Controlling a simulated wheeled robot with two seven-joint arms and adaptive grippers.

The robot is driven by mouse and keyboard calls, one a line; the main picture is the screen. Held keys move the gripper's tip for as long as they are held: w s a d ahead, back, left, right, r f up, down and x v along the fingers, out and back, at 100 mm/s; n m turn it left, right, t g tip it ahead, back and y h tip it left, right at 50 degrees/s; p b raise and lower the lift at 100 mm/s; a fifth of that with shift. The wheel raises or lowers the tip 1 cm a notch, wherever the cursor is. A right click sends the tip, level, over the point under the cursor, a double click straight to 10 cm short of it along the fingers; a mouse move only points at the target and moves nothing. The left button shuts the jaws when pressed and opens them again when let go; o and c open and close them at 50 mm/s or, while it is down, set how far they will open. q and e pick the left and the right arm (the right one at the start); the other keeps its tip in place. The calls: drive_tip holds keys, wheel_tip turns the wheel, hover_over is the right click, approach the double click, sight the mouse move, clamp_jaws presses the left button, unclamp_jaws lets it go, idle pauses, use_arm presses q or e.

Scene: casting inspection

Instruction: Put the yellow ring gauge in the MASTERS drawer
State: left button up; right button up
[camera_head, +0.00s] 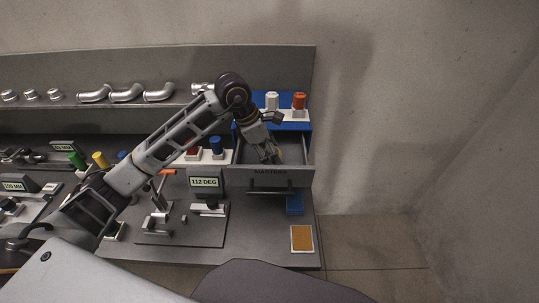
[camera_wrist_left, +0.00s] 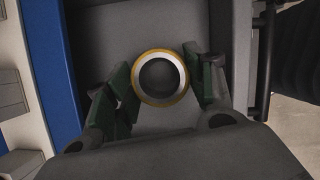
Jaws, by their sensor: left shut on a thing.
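The yellow ring gauge (camera_wrist_left: 181,68) shows in the left wrist view as a yellow-rimmed ring with a pale inner band. My left gripper (camera_head: 273,156) is shut on it, with a finger at each side of the ring (camera_wrist_left: 160,82). The MASTERS drawer (camera_head: 285,178) is pulled open at the right end of the bench. The gripper and ring are inside the drawer's opening, above its floor (camera_wrist_left: 120,40). I cannot tell whether the ring touches the floor. In the head view the gripper mostly hides the ring. My right gripper is in neither view.
A blue cabinet (camera_head: 264,103) surrounds the drawer, with a white and an orange piece on top. A gauge display (camera_head: 206,182) reading 112 DEG stands left of the drawer. Metal pipe elbows line the back shelf.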

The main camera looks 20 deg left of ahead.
use_arm(q)
drive_tip(key=shift+f, duration=0.9)
drive_tip(key=o, duration=0.8)
drive_tip(key=shift+o, duration=1)
drive_tip(key=shift+r, duration=0.35)
drive_tip(key=v, duration=0.5)
drive_tip(key=shift+a+r, duration=0.2)
drive_tip(key=shift+r, duration=0.1)
drive_tip(key=shift+b+v, duration=0.3)
drive_tip(key=shift+v, duration=2.55)
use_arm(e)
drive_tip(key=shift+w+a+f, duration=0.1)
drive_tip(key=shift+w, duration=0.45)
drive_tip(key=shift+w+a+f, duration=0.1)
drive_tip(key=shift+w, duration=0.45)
